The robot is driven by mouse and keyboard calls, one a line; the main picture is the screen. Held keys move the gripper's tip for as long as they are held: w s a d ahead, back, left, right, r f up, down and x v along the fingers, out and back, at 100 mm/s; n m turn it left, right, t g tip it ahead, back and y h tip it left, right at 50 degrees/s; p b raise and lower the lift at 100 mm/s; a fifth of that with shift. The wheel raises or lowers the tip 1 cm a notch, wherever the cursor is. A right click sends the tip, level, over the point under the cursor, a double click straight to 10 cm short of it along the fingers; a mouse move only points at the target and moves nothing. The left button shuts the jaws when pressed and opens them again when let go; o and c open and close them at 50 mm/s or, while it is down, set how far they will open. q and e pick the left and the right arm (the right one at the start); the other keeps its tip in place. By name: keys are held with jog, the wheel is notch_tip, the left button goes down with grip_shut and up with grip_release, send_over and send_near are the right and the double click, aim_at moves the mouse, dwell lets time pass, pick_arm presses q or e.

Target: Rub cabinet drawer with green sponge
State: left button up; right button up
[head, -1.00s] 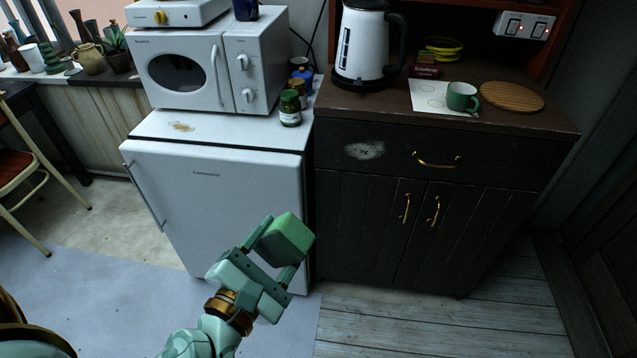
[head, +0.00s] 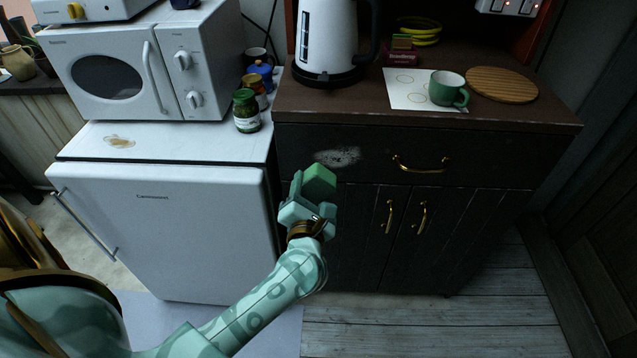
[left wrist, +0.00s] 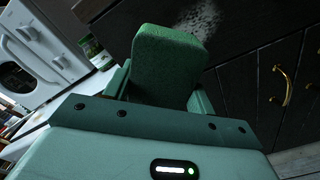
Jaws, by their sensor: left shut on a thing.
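The green sponge (head: 318,182) is in my left gripper (head: 311,190), which is shut on it. In the left wrist view the sponge (left wrist: 168,62) stands out between the fingers of my left gripper (left wrist: 160,95). The dark cabinet drawer (head: 370,158) has a brass handle and a pale whitish smudge (head: 338,157) on its left part. The sponge shows just below and left of the smudge in the head view. I cannot tell whether it touches the drawer front. The smudge also shows behind the sponge in the left wrist view (left wrist: 200,20). My right gripper is not in view.
A white fridge (head: 165,225) with a microwave (head: 130,72) and jars (head: 246,112) on top stands left of the cabinet. On the cabinet top are a kettle (head: 325,40), a green mug (head: 446,88) and a round wooden board (head: 502,85). Floor at right is clear.

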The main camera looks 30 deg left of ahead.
aim_at(314, 157)
pick_arm(q)
jog(key=shift+w+a+f, duration=0.25)
jog(key=shift+f, duration=0.15)
jog(key=shift+w+a, duration=0.2)
jog(key=shift+b+x, duration=0.8)
jog(key=shift+x, duration=1.8)
jog(key=shift+r, duration=0.1)
jog(key=shift+x, duration=0.95)
jog(key=shift+d, duration=0.1)
